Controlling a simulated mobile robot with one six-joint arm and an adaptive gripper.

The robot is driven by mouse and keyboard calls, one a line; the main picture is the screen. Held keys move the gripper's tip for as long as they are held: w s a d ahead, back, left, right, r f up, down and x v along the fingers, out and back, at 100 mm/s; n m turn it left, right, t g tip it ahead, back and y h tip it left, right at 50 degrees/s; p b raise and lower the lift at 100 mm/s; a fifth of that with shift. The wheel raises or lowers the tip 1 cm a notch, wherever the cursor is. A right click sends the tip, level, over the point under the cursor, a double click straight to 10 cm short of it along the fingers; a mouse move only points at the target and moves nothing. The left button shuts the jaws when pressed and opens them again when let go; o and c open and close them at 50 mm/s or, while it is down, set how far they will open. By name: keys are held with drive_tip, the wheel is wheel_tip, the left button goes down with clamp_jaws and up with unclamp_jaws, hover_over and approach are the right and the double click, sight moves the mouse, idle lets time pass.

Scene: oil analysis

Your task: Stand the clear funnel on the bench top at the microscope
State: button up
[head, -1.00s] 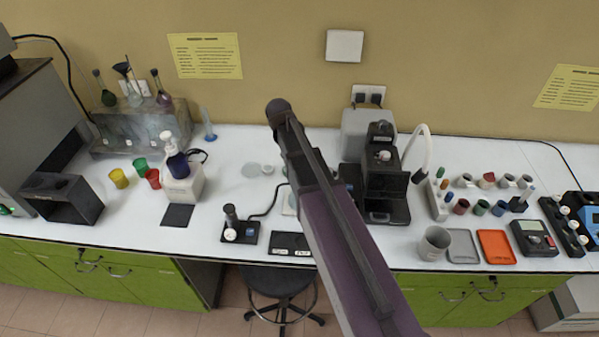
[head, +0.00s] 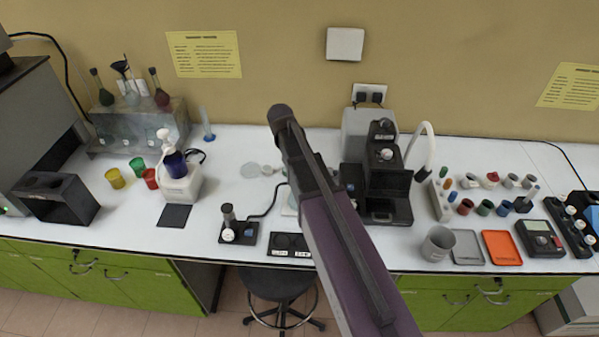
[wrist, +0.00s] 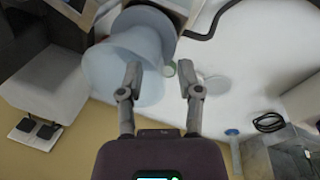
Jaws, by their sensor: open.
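A pale, translucent funnel-like body (wrist: 112,70) shows in the wrist view, upright as far as I can tell, with a grey rounded part above it in the picture. My gripper (wrist: 160,78) is open, its left finger overlapping the funnel's right side and its right finger clear of it. I cannot tell whether the finger touches it. The space between the fingertips is partly over the funnel's edge and partly over bench. In the head view my arm hides the gripper and most of that spot. The black microscope (head: 385,175) stands on the white bench top (head: 330,150) right of my arm.
A flat clear disc (head: 250,170) lies left of my arm. A grey mug (head: 437,243), a grey tray (head: 467,247) and an orange tray (head: 501,247) sit right of the microscope. A small black stand (head: 238,229) is near the front edge.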

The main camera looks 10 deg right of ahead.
drive_tip(key=shift+d+f+b, duration=0.15)
drive_tip(key=shift+f+b, duration=0.45)
drive_tip(key=shift+f, duration=0.3)
clamp_jaws()
